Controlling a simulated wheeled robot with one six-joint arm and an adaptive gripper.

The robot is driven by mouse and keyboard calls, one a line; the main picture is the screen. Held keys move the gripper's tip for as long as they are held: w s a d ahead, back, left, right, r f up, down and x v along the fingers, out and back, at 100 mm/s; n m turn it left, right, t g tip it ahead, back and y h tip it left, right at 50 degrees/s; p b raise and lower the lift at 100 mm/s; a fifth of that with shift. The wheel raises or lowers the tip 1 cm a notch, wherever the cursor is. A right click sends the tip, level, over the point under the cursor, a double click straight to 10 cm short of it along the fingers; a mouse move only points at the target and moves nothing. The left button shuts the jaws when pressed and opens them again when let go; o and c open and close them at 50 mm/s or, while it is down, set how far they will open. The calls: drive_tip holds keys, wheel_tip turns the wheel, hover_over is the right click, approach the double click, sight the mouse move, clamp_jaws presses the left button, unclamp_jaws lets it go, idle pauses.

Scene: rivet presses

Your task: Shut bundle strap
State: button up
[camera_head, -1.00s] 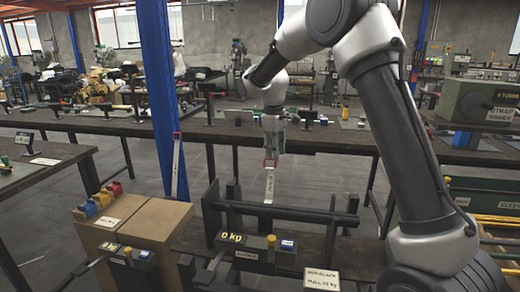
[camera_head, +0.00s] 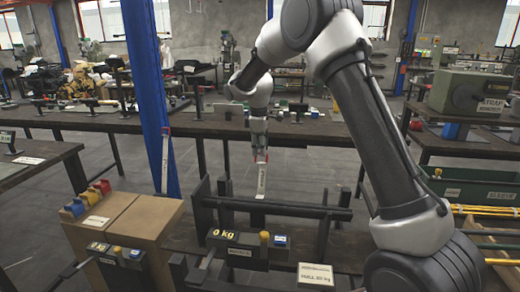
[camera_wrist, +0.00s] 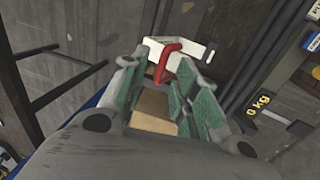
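A white strap (camera_head: 261,181) with a red end piece rises from the dark rack (camera_head: 285,209) toward my gripper (camera_head: 257,146) in the head view. In the wrist view, the red end piece (camera_wrist: 166,60) is a bent bar at the fingertips, with the white strap (camera_wrist: 188,47) beyond it. My gripper (camera_wrist: 156,82) has its green-padded fingers apart, with a gap showing between them. The red piece lies at the mouth of that gap; whether a finger touches it is unclear. The strap's lower end is partly hidden at the rack bars.
A press unit reading 0 kg (camera_head: 238,240) stands before the rack. Cardboard boxes (camera_head: 128,222) with coloured blocks stand at left, near a blue post (camera_head: 152,90). A second red-tipped strap (camera_head: 166,155) is beside the post. A long workbench (camera_head: 300,132) runs behind.

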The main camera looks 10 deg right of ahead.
drive_tip(key=shift+f, duration=0.3)
clamp_jaws()
